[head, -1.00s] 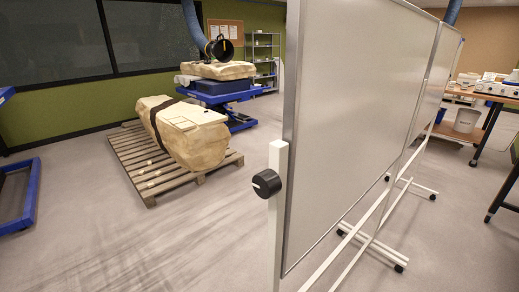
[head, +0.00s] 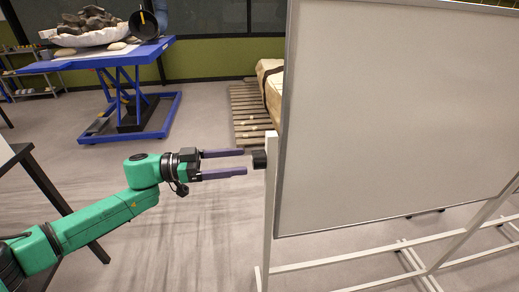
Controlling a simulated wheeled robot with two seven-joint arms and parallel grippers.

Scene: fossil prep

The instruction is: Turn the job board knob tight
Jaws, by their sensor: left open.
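The job board (head: 400,110) is a large white panel in a grey frame on a white wheeled stand, filling the right half of the head view. Its black knob (head: 259,159) sticks out to the left from the white post (head: 270,205) at the board's left edge. My left gripper (head: 246,161) is open and level with the knob, its two purple fingers pointing right at it. The fingertips end just short of the knob or close beside it; the exact gap is hard to tell. Nothing shows between the fingers. My right gripper is not in view.
A blue lift table (head: 130,62) with a plaster tray of rocks (head: 95,32) stands at the back left. A pallet (head: 250,115) with a plaster jacket (head: 270,85) is partly behind the board. A dark-legged table (head: 50,180) stands at the left edge. Floor between is clear.

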